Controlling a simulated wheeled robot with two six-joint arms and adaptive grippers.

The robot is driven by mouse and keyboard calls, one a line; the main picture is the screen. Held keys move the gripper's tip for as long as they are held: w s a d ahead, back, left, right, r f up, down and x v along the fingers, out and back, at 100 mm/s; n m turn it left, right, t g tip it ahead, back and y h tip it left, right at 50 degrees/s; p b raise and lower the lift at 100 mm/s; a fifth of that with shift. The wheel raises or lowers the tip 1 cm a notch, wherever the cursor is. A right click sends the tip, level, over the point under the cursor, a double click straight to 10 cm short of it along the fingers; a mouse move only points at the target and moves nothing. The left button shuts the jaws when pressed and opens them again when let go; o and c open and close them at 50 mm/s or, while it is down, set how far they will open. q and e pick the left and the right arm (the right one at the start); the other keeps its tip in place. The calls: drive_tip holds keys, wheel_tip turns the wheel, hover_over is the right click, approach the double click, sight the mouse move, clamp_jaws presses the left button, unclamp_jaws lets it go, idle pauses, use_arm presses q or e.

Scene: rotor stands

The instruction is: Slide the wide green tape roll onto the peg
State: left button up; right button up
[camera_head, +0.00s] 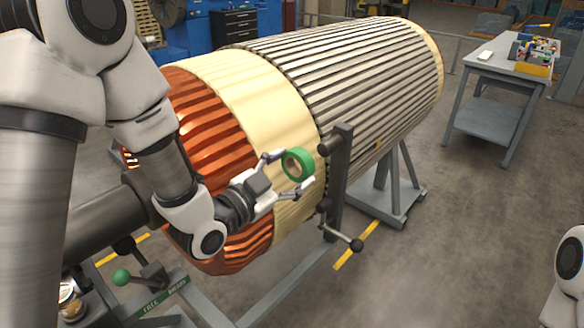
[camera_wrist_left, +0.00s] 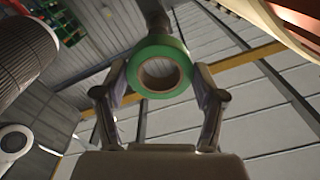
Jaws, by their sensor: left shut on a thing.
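The green tape roll (camera_head: 306,157) is a ring with a pale inner core, held at the front of the rotor's cream band. My left gripper (camera_head: 291,170) is shut on it, one finger on each side. In the left wrist view the roll (camera_wrist_left: 160,52) sits between the fingertips (camera_wrist_left: 159,82), its open hole facing the camera. A dark peg (camera_head: 329,146) juts left from the top of an upright post (camera_head: 341,175), just right of the roll. A gap shows between them. In the wrist view a dark bar, perhaps the peg, shows behind the roll's top edge.
The large rotor (camera_head: 340,75) with copper end windings (camera_head: 215,135) lies close behind the gripper. A lower rod with a ball knob (camera_head: 356,244) crosses the post. A grey stand (camera_head: 385,195) supports the rotor. A workbench (camera_head: 500,75) stands back right; open floor lies to the right.

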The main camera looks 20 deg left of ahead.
sight(322, 151)
use_arm(q)
drive_tip(key=x, duration=0.3)
drive_tip(key=shift+w+d+f, duration=0.1)
drive_tip(key=shift+f, duration=0.15)
drive_tip(key=shift+w+d+r+p, duration=0.15)
drive_tip(key=shift+w+p, duration=0.3)
drive_tip(key=shift+w, duration=0.05)
drive_tip(key=shift+w+d, duration=0.1)
drive_tip(key=shift+w, duration=0.25)
use_arm(e)
drive_tip(key=shift+w+d+r, duration=0.15)
drive_tip(key=shift+w+r, duration=0.15)
drive_tip(key=shift+r, duration=0.05)
use_arm(q)
drive_tip(key=shift+w, duration=0.15)
use_arm(e)
drive_tip(key=shift+s, duration=0.1)
use_arm(q)
drive_tip(key=shift+w+d, duration=0.2)
drive_tip(key=shift+w, duration=0.1)
use_arm(e)
drive_tip(key=shift+f, duration=0.1)
use_arm(q)
drive_tip(key=shift+w, duration=0.1)
drive_tip(key=shift+w+d, duration=0.2)
drive_tip(key=shift+w, duration=0.2)
drive_tip(key=shift+w, duration=0.15)
